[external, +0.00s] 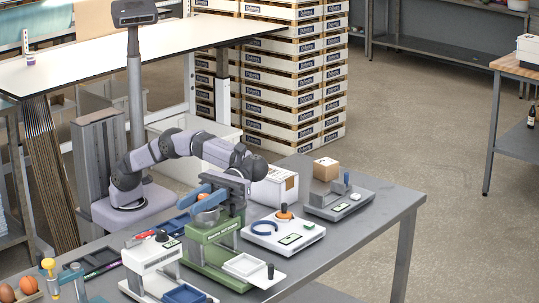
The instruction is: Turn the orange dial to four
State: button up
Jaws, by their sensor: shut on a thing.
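A small orange dial-like part (284,209) with a dark top stands on a white flat device (262,236) at the right of the bench. No number on it can be read at this size. My gripper (236,173) is left of and above this part, apart from it in the picture, over the blue top of a green stand (217,240). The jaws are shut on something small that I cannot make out. A second small orange spot (203,196) shows beside the stand's blue part; I cannot tell what it is.
The white device carries a blue arc (264,228) and a display (290,239). A grey device (338,201) and a small cardboard box (325,168) stand behind it. A white machine (152,262) stands at the left. The bench's right end (385,210) is clear.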

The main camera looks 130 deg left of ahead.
jog(key=shift+s+m+g+p, duration=0.15)
jog(key=shift+m+g+p, duration=0.4)
jog(key=shift+p, duration=1.25)
jog(key=shift+s+f+g+p, duration=0.1)
jog(key=shift+f+g+p, duration=0.15)
jog(key=shift+g+p, duration=0.2)
jog(key=o, duration=1)
jog(key=shift+o, duration=0.2)
jog(key=shift+r, duration=0.15)
jog(key=shift+a, duration=0.1)
jog(key=shift+s+a, duration=0.15)
jog(key=shift+a, duration=3.45)
